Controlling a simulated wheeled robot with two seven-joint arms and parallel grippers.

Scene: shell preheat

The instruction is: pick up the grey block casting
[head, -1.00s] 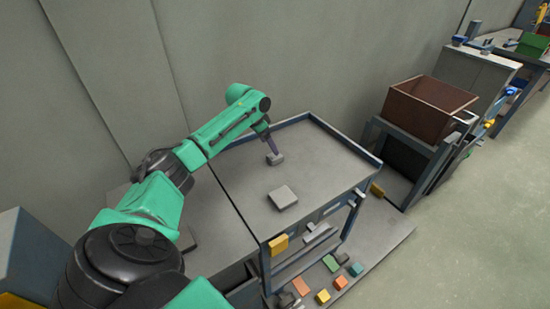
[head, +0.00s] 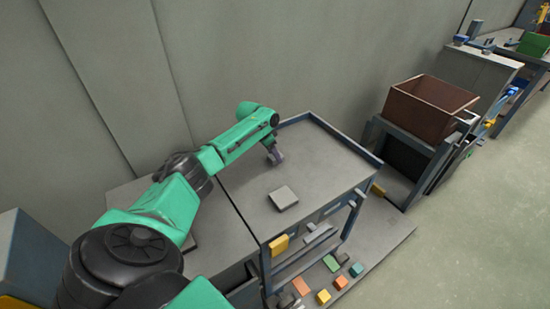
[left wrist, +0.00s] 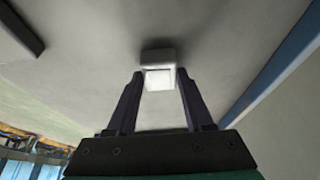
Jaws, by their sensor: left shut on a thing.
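My left gripper (head: 275,156) is low over the far part of the grey bench top. In the left wrist view its two dark fingers (left wrist: 160,84) are shut on a small pale grey block, the grey block casting (left wrist: 160,74), one finger on each side. In the head view the block is mostly hidden by the fingers. I cannot tell whether it touches the bench. A flat grey square piece (head: 284,197) lies on the bench nearer the front, apart from the gripper. My right gripper is not in view.
The bench top (head: 325,165) has a raised blue-grey rim (head: 345,138) at its back and right side. A brown open bin (head: 430,105) stands to the right. Several coloured blocks lie on the low shelf (head: 375,250) below. The bench's right part is clear.

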